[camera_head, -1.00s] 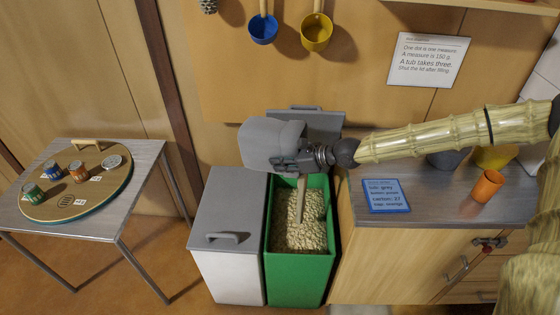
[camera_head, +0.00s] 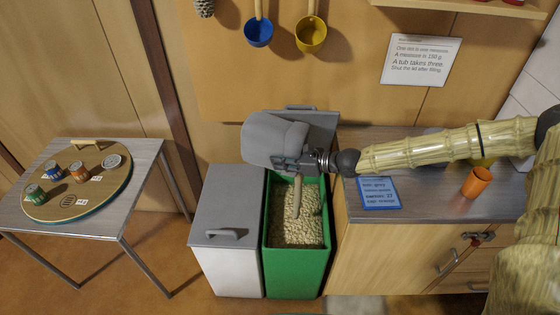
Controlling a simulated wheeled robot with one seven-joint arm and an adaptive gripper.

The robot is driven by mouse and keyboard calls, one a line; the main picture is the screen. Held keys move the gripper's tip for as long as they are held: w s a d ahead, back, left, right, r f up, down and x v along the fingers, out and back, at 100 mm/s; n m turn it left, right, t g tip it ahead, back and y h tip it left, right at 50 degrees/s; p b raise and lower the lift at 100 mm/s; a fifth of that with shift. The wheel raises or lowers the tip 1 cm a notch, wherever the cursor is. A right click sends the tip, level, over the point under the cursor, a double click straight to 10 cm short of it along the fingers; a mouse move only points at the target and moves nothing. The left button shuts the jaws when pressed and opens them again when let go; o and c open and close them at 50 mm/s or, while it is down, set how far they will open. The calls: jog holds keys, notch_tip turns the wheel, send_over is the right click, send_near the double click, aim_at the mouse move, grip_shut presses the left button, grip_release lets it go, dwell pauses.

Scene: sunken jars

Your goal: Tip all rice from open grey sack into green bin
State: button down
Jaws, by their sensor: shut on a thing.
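The grey sack (camera_head: 272,140) is held tipped above the green bin (camera_head: 296,273). A pale column of rice (camera_head: 297,195) falls from its underside into the bin. Rice (camera_head: 305,222) lies in the open bin, heaped unevenly. My gripper (camera_head: 296,162) is shut on the sack at its right lower side; the fingertips are partly hidden against it. The sack's mouth and any rice left inside are hidden from this view. The bin's grey lid (camera_head: 317,124) stands raised behind the sack.
A white bin with a closed grey lid (camera_head: 229,205) stands directly left of the green bin. A counter with a blue card (camera_head: 380,193) and orange cup (camera_head: 477,182) is on the right. A small table holds a round board (camera_head: 75,205) with several tins.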

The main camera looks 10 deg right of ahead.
jog(key=shift+s+d+y+b, duration=0.1)
jog(key=shift+d+y+b, duration=0.2)
jog(key=shift+b, duration=0.55)
jog(key=b, duration=0.1)
jog(key=d+t+y+b, duration=0.1)
jog(key=b, duration=0.1)
jog(key=shift+s+r, duration=0.3)
jog(key=shift+s, duration=0.05)
jog(key=y+b, duration=0.1)
jog(key=t+b, duration=0.1)
jog(key=b, duration=0.1)
jog(key=shift+s+d+r+y, duration=0.2)
jog(key=shift+d+r+y, duration=0.15)
jog(key=shift+y, duration=0.05)
jog(key=shift+r, duration=0.1)
jog(key=shift+r, duration=0.1)
